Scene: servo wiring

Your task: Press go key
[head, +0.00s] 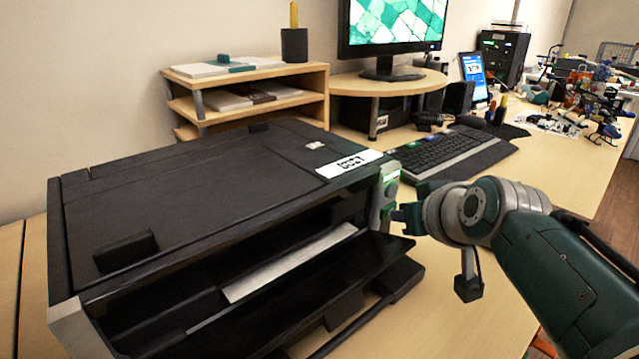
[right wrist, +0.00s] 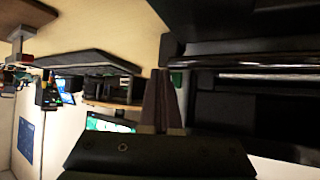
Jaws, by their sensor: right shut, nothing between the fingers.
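The black printer (head: 200,190) stands on the table. At its front right corner is a narrow pale panel (head: 390,172) with small greenish keys; I cannot read which one is the go key. My right gripper (head: 400,215) is shut and empty, its tips close to the lower part of this panel. I cannot tell if they touch it. In the right wrist view the closed fingers (right wrist: 160,95) point up the picture, with a small green patch (right wrist: 176,79) just to their right. My left gripper is not in view.
A sheet of paper (head: 290,265) lies in the printer's open front slot. A keyboard (head: 455,150) lies behind my right wrist. A wooden shelf (head: 250,85) and a monitor (head: 395,22) stand at the back. Tools and clutter (head: 590,100) cover the far right.

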